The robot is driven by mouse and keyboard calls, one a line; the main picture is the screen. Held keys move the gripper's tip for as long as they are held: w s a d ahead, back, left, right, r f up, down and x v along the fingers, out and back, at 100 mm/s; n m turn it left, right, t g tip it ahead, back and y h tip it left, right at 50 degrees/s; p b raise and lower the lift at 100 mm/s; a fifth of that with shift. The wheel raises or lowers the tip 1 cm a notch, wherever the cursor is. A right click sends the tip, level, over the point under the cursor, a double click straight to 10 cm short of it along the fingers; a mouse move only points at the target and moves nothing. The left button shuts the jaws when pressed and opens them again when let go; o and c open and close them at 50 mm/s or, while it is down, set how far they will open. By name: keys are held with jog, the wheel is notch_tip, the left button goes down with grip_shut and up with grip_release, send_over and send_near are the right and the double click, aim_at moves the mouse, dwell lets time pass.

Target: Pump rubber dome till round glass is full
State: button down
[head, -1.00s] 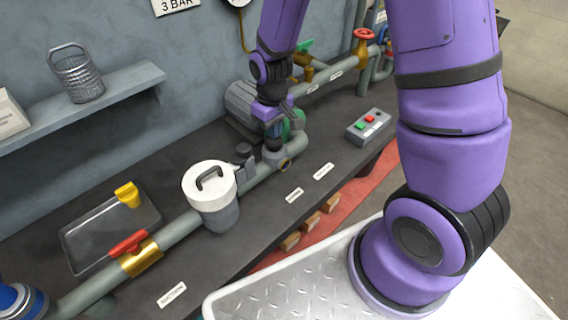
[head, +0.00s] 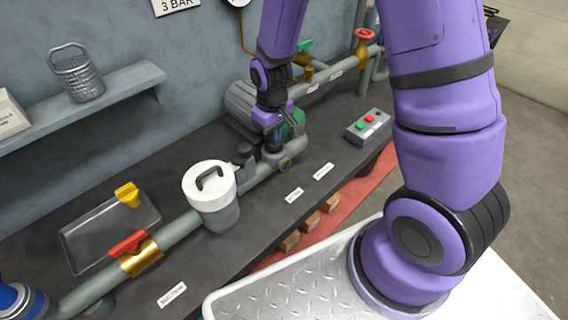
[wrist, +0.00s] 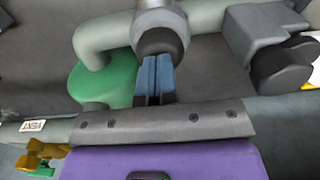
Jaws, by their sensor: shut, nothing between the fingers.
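My gripper (wrist: 157,82) is shut and empty, its two blue fingertips together. In the wrist view the tips are at a dark, rounded cap (wrist: 161,40) on a grey pipe fitting, which looks like the rubber dome. I cannot tell if they press on it. In the head view my gripper (head: 274,141) is above the pipe by the green pump, and hides most of that cap. A small round, brass-rimmed window (head: 284,164) on the pipe's side looks like the round glass. Its fill level is too small to read.
A white-lidded pot (head: 211,190) stands on the pipe to the left. The green pump housing (wrist: 105,85) is close beside my fingers. A button box (head: 368,126) sits to the right. A tray (head: 85,262) and red lever (head: 128,243) are at the lower left.

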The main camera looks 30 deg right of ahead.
dwell(0.3)
jog(key=shift+r, duration=1.8)
jog(key=shift+f, duration=1.75)
jog(key=shift+r, duration=1.75)
jog(key=shift+f, duration=1.75)
jog(key=shift+r, duration=1.75)
